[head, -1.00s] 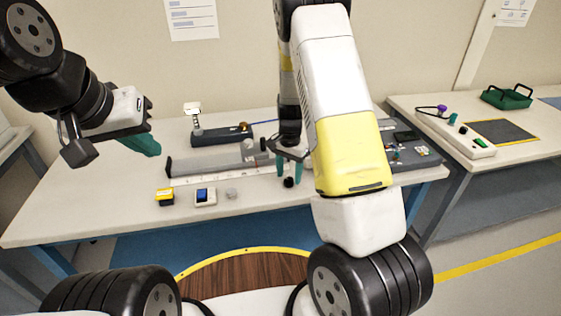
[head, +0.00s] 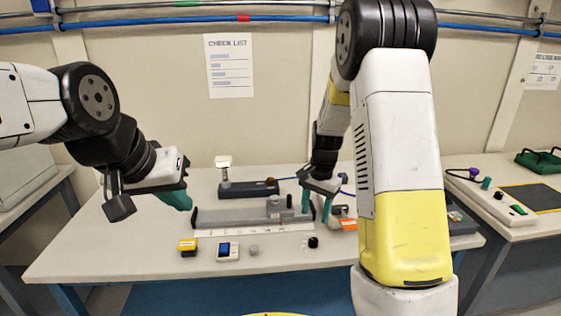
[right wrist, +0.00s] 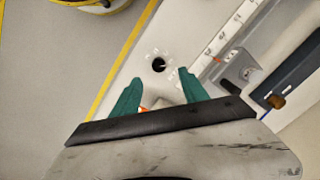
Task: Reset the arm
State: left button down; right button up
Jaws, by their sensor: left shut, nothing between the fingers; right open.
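My left gripper (head: 178,200) is shut and empty in the head view, in the air above the left part of the table. My right gripper (head: 319,208) is open with nothing between its green fingers, above the table behind the black knob (head: 313,242). In the right wrist view, both fingers of the right gripper (right wrist: 156,97) are spread apart, and the black knob (right wrist: 158,65) lies beyond the fingertips. A small orange patch shows by the fingers in that view, partly hidden. My right arm's white and yellow links cover the table's right part in the head view.
The table (head: 120,243) holds a grey rail (head: 235,217), a yellow box (head: 187,247), a small device with a blue screen (head: 228,252), a grey cylinder (head: 254,250) and an orange-fronted item (head: 348,224). A second bench (head: 520,233) stands right. The table's left part is clear.

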jog(key=s+a+r+n+t+y, duration=0.1)
jog(key=s+r+n+t, duration=0.4)
jog(key=s+r, duration=1.6)
jog(key=s+n, duration=0.2)
jog(key=n, duration=0.1)
jog(key=shift+s+a+r+t+y, duration=0.15)
jog(key=shift+a+r+t+y, duration=0.1)
jog(key=shift+t+y, duration=0.05)
